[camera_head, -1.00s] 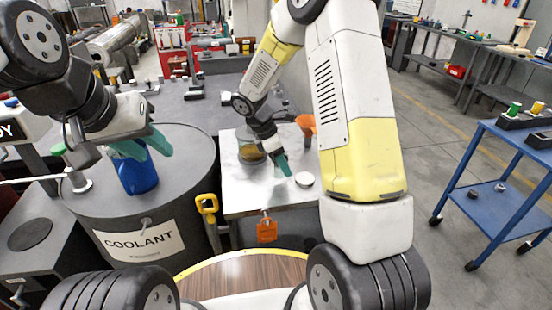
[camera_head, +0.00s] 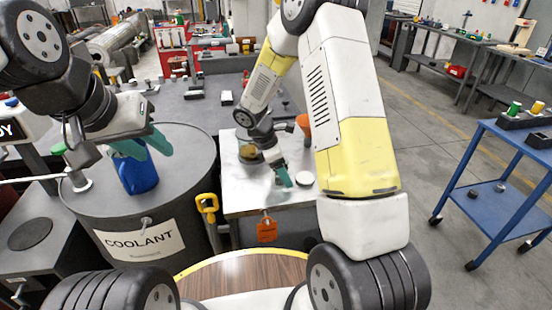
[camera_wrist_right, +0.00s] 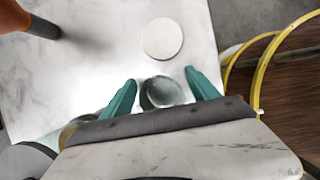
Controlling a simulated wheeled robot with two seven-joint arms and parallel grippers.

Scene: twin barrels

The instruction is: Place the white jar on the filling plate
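A round white disc-like thing (camera_head: 304,179) sits on the pale bench top. It also shows from above in the right wrist view (camera_wrist_right: 162,38); I cannot tell whether it is the white jar or the filling plate. My right gripper (camera_head: 285,178) is low over the bench, just left of the disc. In the wrist view its teal fingers (camera_wrist_right: 160,80) are apart, short of the disc. A grey rounded patch (camera_wrist_right: 166,92) shows between them; whether it is an object or a reflection is unclear. My left gripper (camera_head: 144,143) is open above a blue container (camera_head: 138,175).
An orange funnel (camera_head: 303,123) stands behind the disc. An amber-filled vessel (camera_head: 248,152) is behind my right gripper. The blue container stands on the COOLANT barrel (camera_head: 190,190). A yellow handle (camera_head: 208,207) and an orange tag (camera_head: 267,230) are at the front.

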